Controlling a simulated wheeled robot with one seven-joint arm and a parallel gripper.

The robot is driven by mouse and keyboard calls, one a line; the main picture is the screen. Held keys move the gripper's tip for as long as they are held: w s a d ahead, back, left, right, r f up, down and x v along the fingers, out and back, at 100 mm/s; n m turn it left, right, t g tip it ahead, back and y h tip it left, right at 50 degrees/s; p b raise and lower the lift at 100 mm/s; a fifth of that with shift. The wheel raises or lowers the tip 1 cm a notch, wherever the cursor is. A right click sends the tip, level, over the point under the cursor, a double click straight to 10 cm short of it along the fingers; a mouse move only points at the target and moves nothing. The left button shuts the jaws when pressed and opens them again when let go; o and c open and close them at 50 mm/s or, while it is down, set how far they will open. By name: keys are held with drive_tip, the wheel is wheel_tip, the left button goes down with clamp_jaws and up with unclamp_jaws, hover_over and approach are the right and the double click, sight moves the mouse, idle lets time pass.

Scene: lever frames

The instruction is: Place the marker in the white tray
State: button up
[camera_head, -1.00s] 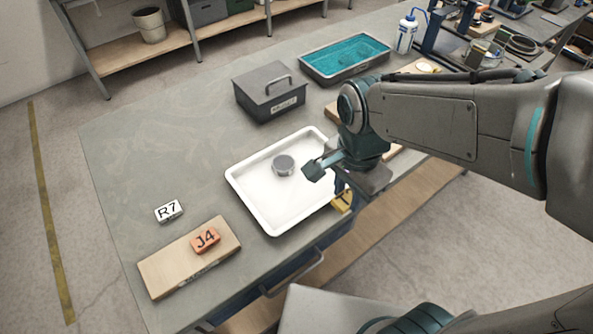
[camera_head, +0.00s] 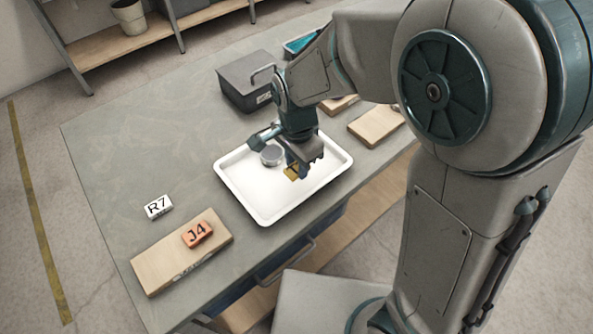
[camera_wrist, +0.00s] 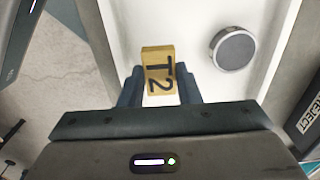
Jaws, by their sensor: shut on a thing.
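The marker is a small yellow block labelled T2 (camera_wrist: 158,68); it also shows in the head view (camera_head: 291,173). My gripper (camera_head: 297,168) is shut on it, with a finger on each side in the wrist view (camera_wrist: 160,92). The white tray (camera_head: 262,211) lies on the grey table, and the gripper and marker are over its inside. I cannot tell whether the marker touches the tray floor. A round grey metal disc (camera_head: 271,155) sits in the tray and shows in the wrist view (camera_wrist: 233,49), apart from the marker.
An orange J4 block (camera_head: 197,234) lies on a wooden board (camera_head: 160,266) at front left. A white R7 block (camera_head: 158,206) is on the table. A dark lidded box (camera_head: 245,88) stands behind the tray. Another wooden board (camera_head: 376,124) lies to its right.

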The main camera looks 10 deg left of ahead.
sight(297, 167)
drive_tip(key=shift+f, duration=2.05)
drive_tip(key=shift+f, duration=0.25)
drive_tip(key=o, duration=1)
drive_tip(key=shift+r, duration=0.1)
drive_tip(key=shift+c, duration=0.2)
drive_tip(key=shift+r, duration=0.1)
